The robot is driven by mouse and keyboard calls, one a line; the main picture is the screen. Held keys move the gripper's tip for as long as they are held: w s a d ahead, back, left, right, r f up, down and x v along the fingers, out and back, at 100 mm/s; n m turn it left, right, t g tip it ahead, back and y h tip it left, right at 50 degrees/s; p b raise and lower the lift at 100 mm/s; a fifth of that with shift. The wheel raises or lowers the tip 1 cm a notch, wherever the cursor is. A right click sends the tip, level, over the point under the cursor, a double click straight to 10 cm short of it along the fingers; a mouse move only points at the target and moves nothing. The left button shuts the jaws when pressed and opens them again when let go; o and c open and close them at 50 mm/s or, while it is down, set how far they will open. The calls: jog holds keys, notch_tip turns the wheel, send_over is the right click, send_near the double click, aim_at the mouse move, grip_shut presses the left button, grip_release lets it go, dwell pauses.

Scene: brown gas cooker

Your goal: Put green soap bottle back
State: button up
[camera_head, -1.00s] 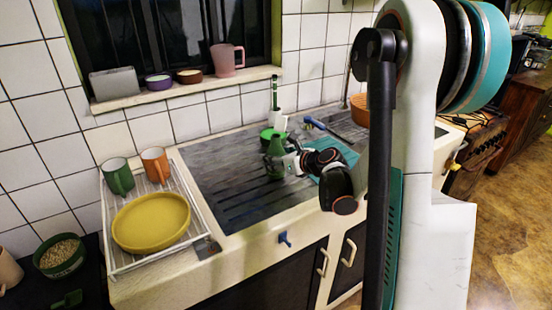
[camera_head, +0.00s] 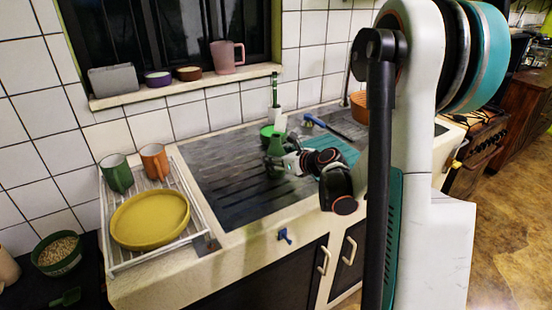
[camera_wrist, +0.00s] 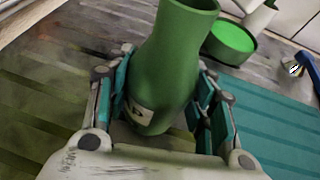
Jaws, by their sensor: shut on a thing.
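The green soap bottle (camera_head: 276,146) is over the dark ribbed drainboard in the head view. In the wrist view the green bottle (camera_wrist: 168,68) fills the space between the fingers, with a small pale label low on its side. My gripper (camera_wrist: 165,98) is shut on the bottle, one finger against each side. In the head view my gripper (camera_head: 286,160) reaches in from the right and partly hides the bottle. I cannot tell whether the bottle's base touches the drainboard.
A round green container (camera_wrist: 232,42) stands just behind the bottle, beside a white holder (camera_head: 281,121) with an upright green handle. A teal mat (camera_head: 337,154) and a blue-handled brush (camera_head: 313,119) lie to the right. A dish rack (camera_head: 196,222) with a yellow plate (camera_head: 150,219) is left.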

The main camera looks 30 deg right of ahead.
jog(key=o, duration=1.3)
jog(key=v, duration=1.2)
jog(key=shift+r, duration=0.1)
